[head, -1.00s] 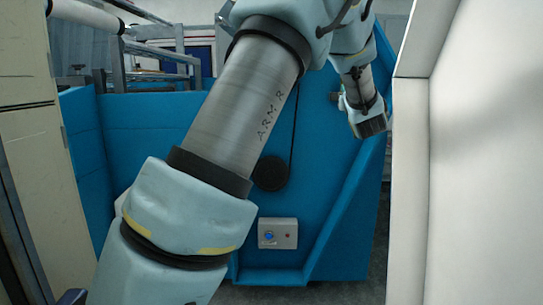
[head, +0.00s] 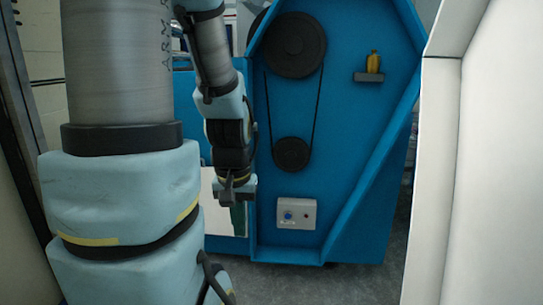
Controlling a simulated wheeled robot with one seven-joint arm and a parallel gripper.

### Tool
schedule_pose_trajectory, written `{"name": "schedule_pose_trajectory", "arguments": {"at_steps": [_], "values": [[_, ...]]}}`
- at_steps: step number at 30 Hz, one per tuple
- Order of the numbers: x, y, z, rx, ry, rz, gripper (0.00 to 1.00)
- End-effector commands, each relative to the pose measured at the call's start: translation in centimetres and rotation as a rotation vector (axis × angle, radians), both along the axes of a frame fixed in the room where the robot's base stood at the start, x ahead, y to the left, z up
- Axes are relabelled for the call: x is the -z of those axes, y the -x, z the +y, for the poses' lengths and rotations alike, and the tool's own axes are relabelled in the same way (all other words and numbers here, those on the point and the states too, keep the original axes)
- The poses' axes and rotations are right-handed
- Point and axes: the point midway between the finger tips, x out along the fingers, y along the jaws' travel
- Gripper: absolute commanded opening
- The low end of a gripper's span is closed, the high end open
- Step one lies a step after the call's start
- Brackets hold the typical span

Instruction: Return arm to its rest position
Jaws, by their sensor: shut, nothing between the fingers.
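My arm (head: 118,160) stands upright at the left of the head view, with its forearm hanging down behind it. My gripper (head: 236,196) is at the lower end of the forearm, pointing down, small and dark in the picture. It is shut with nothing held. It is in front of the left part of the blue machine (head: 350,120). A narrow dark green patch shows just below the gripper; I cannot tell what it is.
The blue machine carries two black pulleys (head: 291,153) with a belt, a grey control box (head: 296,213) with a blue button, and a small shelf (head: 369,78) holding a yellow bottle (head: 374,62). A white panel (head: 500,160) closes the right side. Grey floor shows below.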

Motion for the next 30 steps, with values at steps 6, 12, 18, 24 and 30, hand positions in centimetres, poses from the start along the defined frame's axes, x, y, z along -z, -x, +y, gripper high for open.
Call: {"name": "schedule_pose_trajectory", "arguments": {"at_steps": [6,12,18,24,30], "values": [[-5.5,-0.3,-0.2,0.003,0.002,-0.009,0.0],[-10.8,-0.4,-0.2,0.003,0.004,-0.011,0.0],[-17.1,-0.4,-0.2,0.003,0.004,-0.011,0.0],[-23.1,-0.4,-0.2,0.003,0.004,-0.012,0.0],[-28.3,-0.4,-0.2,0.003,0.004,-0.012,0.0]]}}
